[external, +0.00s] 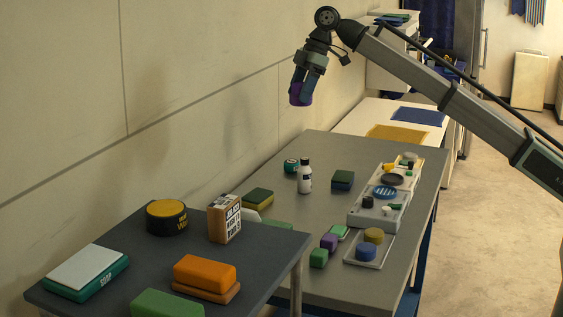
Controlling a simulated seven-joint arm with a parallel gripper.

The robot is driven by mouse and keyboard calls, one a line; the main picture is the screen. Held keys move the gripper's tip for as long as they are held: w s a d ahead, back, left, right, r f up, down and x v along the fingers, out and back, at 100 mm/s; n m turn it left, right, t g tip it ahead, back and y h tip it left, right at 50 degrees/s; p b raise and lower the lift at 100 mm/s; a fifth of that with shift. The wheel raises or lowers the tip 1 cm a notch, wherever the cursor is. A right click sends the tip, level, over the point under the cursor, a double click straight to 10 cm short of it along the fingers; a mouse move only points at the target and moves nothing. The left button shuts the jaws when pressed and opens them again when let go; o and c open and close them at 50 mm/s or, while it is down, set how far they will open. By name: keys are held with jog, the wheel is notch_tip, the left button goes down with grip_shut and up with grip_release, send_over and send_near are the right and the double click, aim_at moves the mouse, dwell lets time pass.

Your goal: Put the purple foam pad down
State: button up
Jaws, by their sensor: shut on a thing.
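The purple foam pad (295,100) is between the fingers of my gripper (301,92). It is a small purple piece showing at and below the fingertips; the fingers hide part of it. My gripper is shut on it and points down. It is held high in the air, in front of the wall and above the far left part of the grey table (335,215). The pad is apart from any surface.
A white bottle (305,176), a small round tin (291,165) and sponges (343,180) stand on the grey table. A grey caddy (385,192) and a tray of round pads (368,250) are at its right. The nearer dark table (190,250) holds several items. The grey table's far end is clear.

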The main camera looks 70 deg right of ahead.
jog(key=shift+s+d, duration=0.15)
jog(key=shift+d, duration=0.8)
jog(key=shift+a+f, duration=0.15)
jog(key=shift+f, duration=8.55)
jog(key=shift+a+f, duration=0.1)
jog(key=shift+f, duration=8.6)
jog(key=shift+f, duration=0.1)
jog(key=o, duration=1.1)
jog(key=shift+c, duration=0.2)
jog(key=v, duration=1.2)
